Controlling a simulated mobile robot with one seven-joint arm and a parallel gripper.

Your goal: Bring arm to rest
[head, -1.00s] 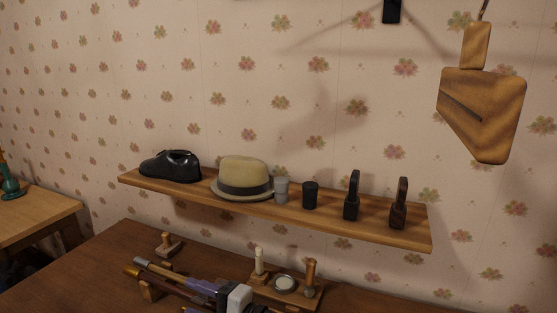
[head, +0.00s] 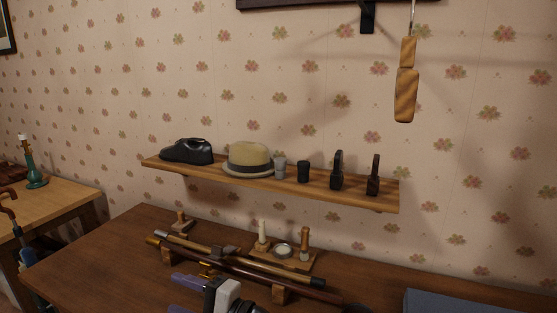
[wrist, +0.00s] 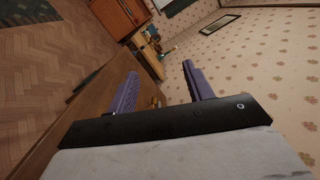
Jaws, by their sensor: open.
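My gripper (head: 184,293) shows at the bottom edge of the head view, over the brown desk (head: 120,250), with its purple fingers pointing left. In the wrist view my gripper (wrist: 160,88) has its two purple fingers spread wide apart, with nothing between them. Part of the gripper and arm is cut off below the head view.
Canes (head: 232,262) lie on a wooden stand on the desk, close behind my gripper. A candle holder (head: 290,262) stands behind them. A wall shelf (head: 290,185) holds a shoe, a hat (head: 248,156) and small items. A wooden piece (head: 405,95) hangs at right.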

